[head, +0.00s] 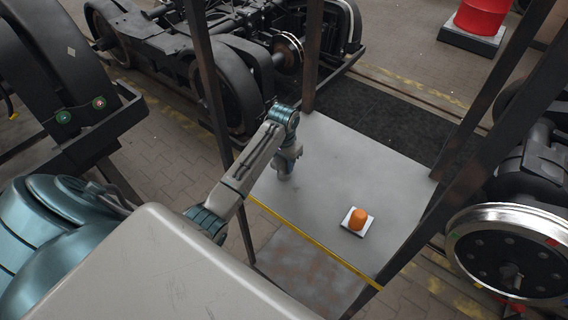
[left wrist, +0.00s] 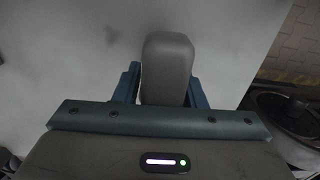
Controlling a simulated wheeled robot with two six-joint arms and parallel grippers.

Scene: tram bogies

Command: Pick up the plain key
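My left gripper (head: 286,170) points down over the left part of the grey table (head: 330,150). In the left wrist view a plain grey, round-edged block (left wrist: 167,65), which I take as the plain key, sits between the two teal fingers (left wrist: 165,85). Both fingers lie against its sides with no visible gap. In the head view the gripper mostly hides it, and whether its lower end touches the table is unclear. My right gripper is not in view.
Dark posts (head: 312,55) rise around the table. A yellow strip (head: 318,243) marks its front edge. Bogies with wheels (head: 510,250) stand behind and right. The table's middle is clear.

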